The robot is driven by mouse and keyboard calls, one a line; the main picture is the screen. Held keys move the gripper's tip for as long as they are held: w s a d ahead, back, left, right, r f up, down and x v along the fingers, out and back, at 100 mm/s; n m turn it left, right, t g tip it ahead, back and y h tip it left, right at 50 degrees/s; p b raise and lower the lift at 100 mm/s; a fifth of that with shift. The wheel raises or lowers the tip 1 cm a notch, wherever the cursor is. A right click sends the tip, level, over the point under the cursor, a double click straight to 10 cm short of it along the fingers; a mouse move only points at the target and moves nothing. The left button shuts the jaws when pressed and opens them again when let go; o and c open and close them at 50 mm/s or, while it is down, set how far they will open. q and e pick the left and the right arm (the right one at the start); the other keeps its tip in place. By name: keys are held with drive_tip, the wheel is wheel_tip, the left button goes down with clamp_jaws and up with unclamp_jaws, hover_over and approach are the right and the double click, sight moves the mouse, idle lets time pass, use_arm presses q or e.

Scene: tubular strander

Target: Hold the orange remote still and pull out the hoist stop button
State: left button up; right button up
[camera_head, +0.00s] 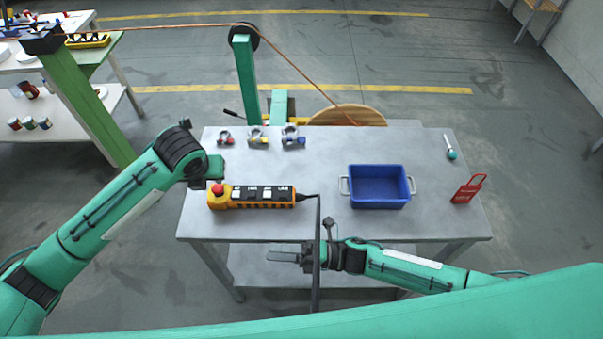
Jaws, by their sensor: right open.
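The orange remote (252,204) lies flat near the front left of the grey table, its long side running left to right. Its red stop button (218,189) is at the left end, with dark and pale keys along the rest. My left gripper (198,184) is just left of and above the button end; its fingers are too small and hidden to read. My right gripper (285,256) is open and empty, fingers pointing left, in front of the table's front edge, below and right of the remote in the picture.
A black cable (317,240) runs from the remote's right end over the table's front edge, close to my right gripper. A blue bin (379,186), a red lockout hasp (468,188) and small clamps (258,137) also lie on the table (420,150). The table's middle is clear.

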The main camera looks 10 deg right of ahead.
drive_tip(key=w+r+n+t+h, duration=0.2)
drive_tip(key=w+r, duration=0.1)
drive_tip(key=w, duration=0.7)
wheel_tip(320, 180, up, 2)
drive_tip(key=n+t+h, duration=0.1)
drive_tip(key=n, duration=0.1)
hover_over(277, 197)
drive_tip(key=shift+s+d+r, duration=0.2)
drive_tip(key=shift+s+d, duration=0.15)
drive_tip(key=w+d+n+g+h, duration=0.1)
drive_tip(key=d+n+g+h, duration=0.4)
drive_tip(key=n, duration=0.7)
drive_tip(key=shift+t+y, duration=0.6)
drive_tip(key=shift+y, duration=0.3)
drive_tip(key=f, duration=0.5)
drive_tip(key=d+f, duration=0.1)
drive_tip(key=f, duration=0.1)
drive_tip(key=shift+d+f, duration=0.1)
drive_tip(key=shift+f, duration=0.15)
drive_tip(key=x, duration=0.7)
drive_tip(key=shift+f, duration=0.15)
drive_tip(key=c, duration=1.4)
